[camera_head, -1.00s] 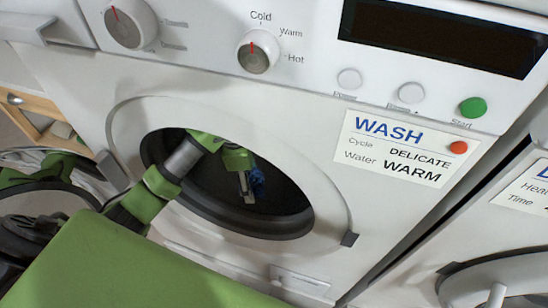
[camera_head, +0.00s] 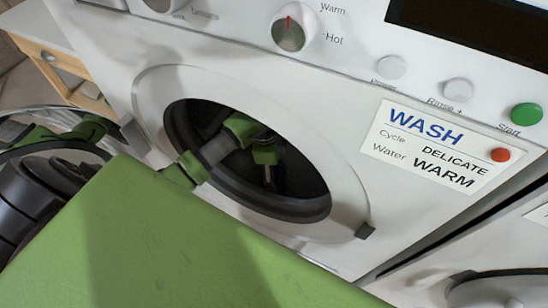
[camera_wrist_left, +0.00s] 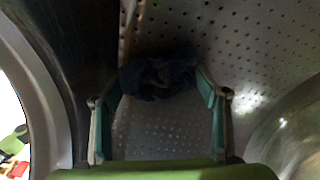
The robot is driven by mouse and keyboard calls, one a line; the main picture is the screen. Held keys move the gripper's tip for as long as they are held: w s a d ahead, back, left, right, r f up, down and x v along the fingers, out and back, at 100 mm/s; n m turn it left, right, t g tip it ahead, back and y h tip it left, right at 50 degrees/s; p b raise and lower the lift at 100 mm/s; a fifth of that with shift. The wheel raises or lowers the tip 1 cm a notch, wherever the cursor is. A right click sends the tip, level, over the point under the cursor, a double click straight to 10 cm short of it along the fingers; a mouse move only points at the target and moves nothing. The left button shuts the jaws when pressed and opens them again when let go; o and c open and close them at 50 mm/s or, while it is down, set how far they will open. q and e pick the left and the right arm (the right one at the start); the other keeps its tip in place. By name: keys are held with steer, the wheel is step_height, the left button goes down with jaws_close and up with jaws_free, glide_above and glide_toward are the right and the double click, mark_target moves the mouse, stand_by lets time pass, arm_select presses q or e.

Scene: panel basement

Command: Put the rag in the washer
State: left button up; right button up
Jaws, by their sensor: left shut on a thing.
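The washer (camera_head: 345,215) has its round door open, and its drum opening is dark. My left arm reaches through the opening, and my left gripper (camera_head: 268,172) is inside the drum. In the left wrist view, the crumpled dark blue rag (camera_wrist_left: 158,74) is between the two fingertips of this gripper (camera_wrist_left: 162,84), which is shut on it. Perforated metal drum wall (camera_wrist_left: 250,50) lies behind and around the rag. I cannot make out the rag in the head view, where the gripper and shadow hide it. My right gripper is not in view.
The open washer door (camera_head: 50,125) stands at the left, close to my arm. A sign (camera_head: 425,145) reads WASH, DELICATE, WARM. A green start button (camera_head: 526,113) is at the upper right. Another machine (camera_head: 490,285) stands at the lower right.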

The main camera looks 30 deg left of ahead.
arm_select(q)
steer(key=o, duration=0.7)
steer(key=shift+f, duration=0.1)
steer(key=shift+c, duration=0.2)
steer(key=r, duration=0.7)
steer(key=shift+s+a+r, duration=0.1)
steer(key=shift+a+r, duration=0.3)
